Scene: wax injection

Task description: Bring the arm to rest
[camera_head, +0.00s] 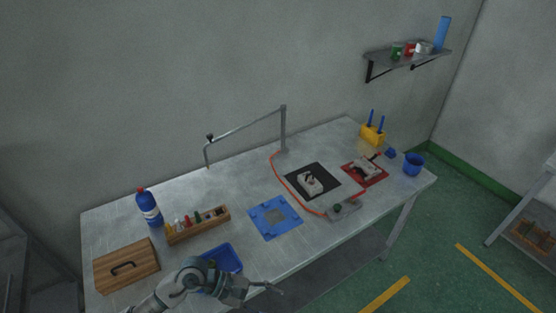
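My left arm comes in at the bottom left, and its gripper (262,291) is over the front edge of the table, just right of the blue tray (229,256). The gripper is small and dark here, and I cannot tell whether its fingers are open or shut. I see nothing held in it. The arm covers part of the blue tray. My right gripper is not in view.
The metal table (245,192) carries a wooden lidded box (127,268), blue bottle (148,208), bottle rack (198,226), blue mat (275,218), black mat (325,174), red tray (365,172) and blue cup (413,164). A bent metal arm (246,130) stands at the back.

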